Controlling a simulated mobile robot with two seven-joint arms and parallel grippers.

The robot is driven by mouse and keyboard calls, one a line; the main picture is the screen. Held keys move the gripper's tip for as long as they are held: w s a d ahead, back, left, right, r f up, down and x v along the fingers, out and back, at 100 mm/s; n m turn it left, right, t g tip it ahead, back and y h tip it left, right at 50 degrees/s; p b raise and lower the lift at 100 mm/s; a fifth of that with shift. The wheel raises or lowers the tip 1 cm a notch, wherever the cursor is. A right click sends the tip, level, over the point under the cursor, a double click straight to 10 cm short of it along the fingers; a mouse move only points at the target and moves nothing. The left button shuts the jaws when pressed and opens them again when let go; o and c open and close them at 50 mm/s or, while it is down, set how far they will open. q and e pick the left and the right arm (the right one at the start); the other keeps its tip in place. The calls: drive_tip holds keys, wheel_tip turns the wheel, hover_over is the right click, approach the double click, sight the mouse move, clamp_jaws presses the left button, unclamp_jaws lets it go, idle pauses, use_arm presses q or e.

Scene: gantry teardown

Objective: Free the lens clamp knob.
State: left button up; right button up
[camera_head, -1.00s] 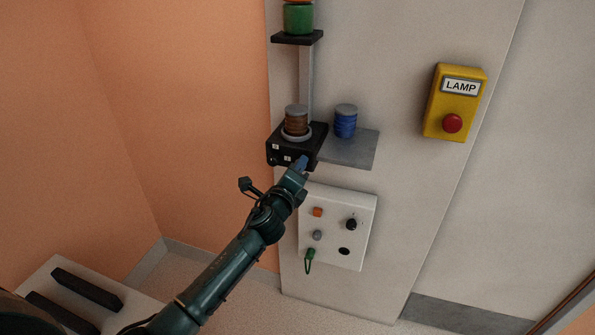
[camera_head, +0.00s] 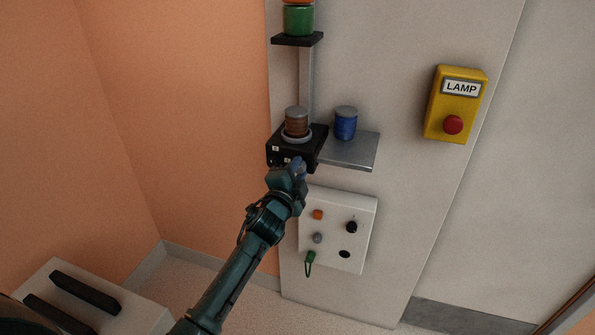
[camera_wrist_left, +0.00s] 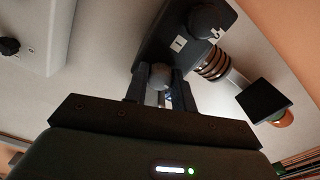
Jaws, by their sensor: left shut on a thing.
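The black clamp block (camera_head: 283,156) is on the wall, with a brown ringed lens (camera_head: 296,124) standing on it; the block (camera_wrist_left: 173,36) also shows in the wrist view. My left gripper (camera_head: 298,166) is at the front face of this block and hides part of it. In the wrist view its fingers (camera_wrist_left: 160,88) are shut on a rounded grey knob (camera_wrist_left: 161,73), which I take as the lens clamp knob. A second dark round part (camera_wrist_left: 204,20) sits farther along the block. My right gripper is in neither view.
A grey shelf (camera_head: 352,154) beside the block carries a blue ringed lens (camera_head: 345,124). Below is a white panel (camera_head: 335,253) with several knobs and a green loop. A yellow lamp box (camera_head: 455,104) with a red button is at right. A green jar (camera_head: 298,19) stands above.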

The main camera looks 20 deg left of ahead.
use_arm(q)
drive_tip(key=shift+n, duration=0.5)
drive_tip(key=o, duration=1)
drive_tip(key=s, duration=1.3)
drive_tip(key=shift+s+a, duration=0.1)
drive_tip(key=shift+a, duration=0.1)
